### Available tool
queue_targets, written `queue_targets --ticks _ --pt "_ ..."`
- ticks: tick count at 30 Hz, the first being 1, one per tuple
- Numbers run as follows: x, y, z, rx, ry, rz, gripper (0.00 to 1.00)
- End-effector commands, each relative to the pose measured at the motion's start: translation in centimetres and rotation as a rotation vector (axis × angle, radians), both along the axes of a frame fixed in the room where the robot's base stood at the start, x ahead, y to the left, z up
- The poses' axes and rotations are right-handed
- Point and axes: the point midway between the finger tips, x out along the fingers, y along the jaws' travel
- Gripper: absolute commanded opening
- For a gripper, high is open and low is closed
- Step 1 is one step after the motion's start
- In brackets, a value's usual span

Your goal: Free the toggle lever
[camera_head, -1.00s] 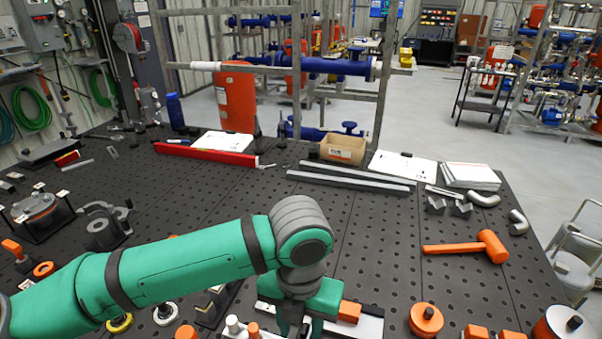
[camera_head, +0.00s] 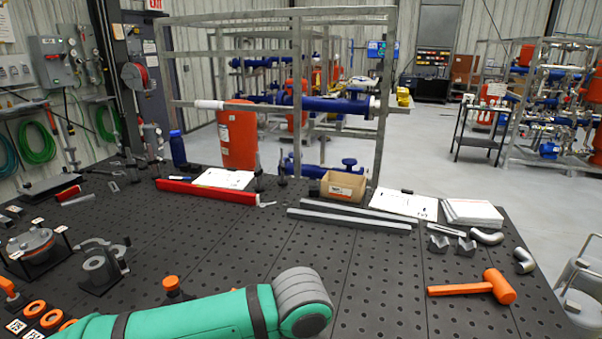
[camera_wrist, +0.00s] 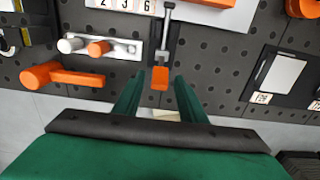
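The likely toggle lever (camera_wrist: 160,77) has an orange grip on a grey metal clamp (camera_wrist: 165,42), mounted on the dark perforated table top. In the wrist view my gripper (camera_wrist: 156,88) has its two green fingers apart. The orange grip shows in the gap between the fingertips, near their far ends. I cannot tell whether the fingers touch it or how far beyond them it is. In the head view only my green arm shows, at the bottom edge; the gripper and this lever are out of frame there.
Left of the clamp are another orange handle (camera_wrist: 62,76) and a metal plate with two pegs (camera_wrist: 100,47). A white number plate (camera_wrist: 205,10) lies beyond. A labelled black panel (camera_wrist: 285,75) is at right. An orange mallet (camera_head: 475,287) lies on the table's right side.

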Motion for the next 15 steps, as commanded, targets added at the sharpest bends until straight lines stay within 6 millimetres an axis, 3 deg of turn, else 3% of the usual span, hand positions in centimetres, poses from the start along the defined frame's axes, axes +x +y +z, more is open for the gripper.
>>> queue_targets --ticks 2,6,15 --pt "-0.01 -0.01 -0.01 -0.001 0.0 0.0 0.38" --pt "-0.01 -0.01 0.0 0.0 0.0 0.0 0.09" --pt "-0.02 0.0 0.01 0.0 0.0 0.0 0.09"
